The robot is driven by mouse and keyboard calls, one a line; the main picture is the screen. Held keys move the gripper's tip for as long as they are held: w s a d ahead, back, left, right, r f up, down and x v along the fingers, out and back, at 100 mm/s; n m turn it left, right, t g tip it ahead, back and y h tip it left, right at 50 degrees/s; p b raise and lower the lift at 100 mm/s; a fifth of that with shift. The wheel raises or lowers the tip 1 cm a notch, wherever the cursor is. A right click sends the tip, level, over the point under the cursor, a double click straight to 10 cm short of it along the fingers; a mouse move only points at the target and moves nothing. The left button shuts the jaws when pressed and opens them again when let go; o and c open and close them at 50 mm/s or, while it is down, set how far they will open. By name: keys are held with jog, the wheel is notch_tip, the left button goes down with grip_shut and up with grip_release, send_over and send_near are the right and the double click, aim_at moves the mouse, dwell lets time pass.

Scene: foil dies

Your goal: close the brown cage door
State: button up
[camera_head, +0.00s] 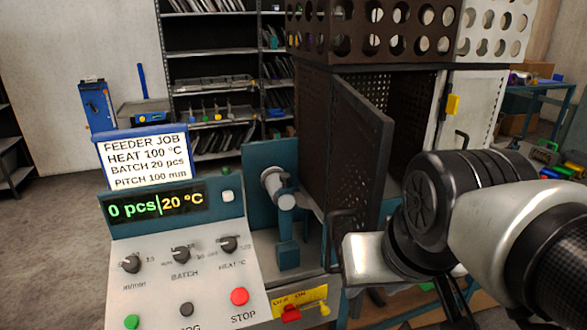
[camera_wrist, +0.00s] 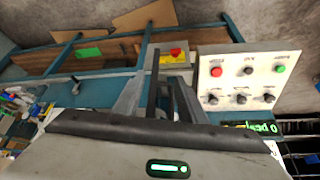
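The brown cage door (camera_head: 358,150) is a dark perforated panel. It stands ajar, swung out from the brown cage (camera_head: 315,110), with an opening showing on its right. A dark loop handle (camera_head: 338,222) is low on its near side. My gripper (camera_head: 337,262) is by the handle, at the door's lower edge; its fingertips are partly hidden in the head view. In the wrist view my gripper (camera_wrist: 160,95) shows grey fingers set apart, with dark narrow bars between them, seemingly the handle or door edge. I cannot tell whether they touch.
A feeder control panel (camera_head: 185,265) stands close on the left, with a teal machine part (camera_head: 285,205) beside the door. A yellow switch plate (camera_head: 300,300) with a red knob is just below. A white cage section (camera_head: 475,105) adjoins on the right. Shelves (camera_head: 215,80) are behind.

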jog(key=w+a+r+m+g+p, duration=0.1)
jog(key=r+m, duration=0.1)
jog(key=w+a+r+m+g+h+p, duration=0.1)
jog(key=m, duration=0.1)
jog(key=w+a+r+m+g+p, duration=0.1)
jog(key=r+m, duration=0.1)
jog(key=m, duration=0.1)
jog(key=shift+w+a+r+h+p, duration=0.2)
jog(key=shift+r+h+p, duration=0.1)
jog(key=shift+r+p, duration=0.05)
grip_shut()
jog(key=w+a+r+m+g+h+p, duration=0.2)
jog(key=w+a+r+m+h+p, duration=0.25)
jog(key=m, duration=0.55)
jog(key=d+f+y+b, duration=0.1)
jog(key=d+f, duration=0.5)
jog(key=f, duration=0.3)
jog(key=shift+m+g+y, duration=0.3)
jog(key=shift+y, duration=0.05)
